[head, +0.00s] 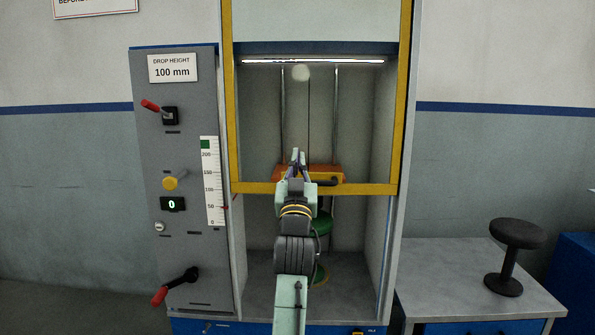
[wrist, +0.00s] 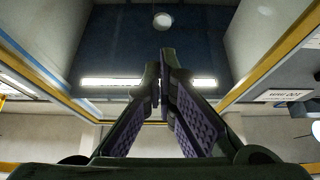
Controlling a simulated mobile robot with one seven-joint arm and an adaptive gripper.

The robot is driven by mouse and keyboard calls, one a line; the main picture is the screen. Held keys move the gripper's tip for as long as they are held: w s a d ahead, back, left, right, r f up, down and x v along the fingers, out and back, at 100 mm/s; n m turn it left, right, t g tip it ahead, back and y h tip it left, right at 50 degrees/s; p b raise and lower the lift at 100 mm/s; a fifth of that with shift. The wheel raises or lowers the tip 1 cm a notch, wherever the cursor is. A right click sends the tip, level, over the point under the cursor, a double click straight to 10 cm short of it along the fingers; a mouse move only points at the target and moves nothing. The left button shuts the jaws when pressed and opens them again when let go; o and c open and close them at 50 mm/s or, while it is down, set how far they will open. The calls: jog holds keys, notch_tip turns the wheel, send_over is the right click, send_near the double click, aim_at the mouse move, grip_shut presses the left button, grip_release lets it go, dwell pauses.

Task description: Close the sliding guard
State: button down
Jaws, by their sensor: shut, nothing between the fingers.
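The sliding guard (head: 360,188) is a yellow frame with a see-through middle. In the head view it is partly raised. Its bottom bar crosses the machine opening at about mid-height, and the space below the bar is open. A dark handle (head: 328,182) shows at the bar, right of my gripper. My gripper (head: 298,153) is shut and empty, its fingertips just above the bar in the picture. My wrist covers part of the bar; I cannot tell whether they touch. In the wrist view my gripper (wrist: 163,60) points up between yellow frame sides (wrist: 273,68).
A grey control panel (head: 185,255) with red levers, a yellow knob and a height scale stands left. Inside the opening are an orange block (head: 285,172), upright rods and a green part (head: 324,222). A bench (head: 460,275) with a black stool-shaped object (head: 516,240) stands right.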

jog(key=shift+w+f+p, duration=0.15)
jog(key=shift+f+p, duration=0.05)
jog(key=shift+f, duration=0.85)
jog(key=shift+w+f+p, duration=0.15)
jog(key=shift+f, duration=0.85)
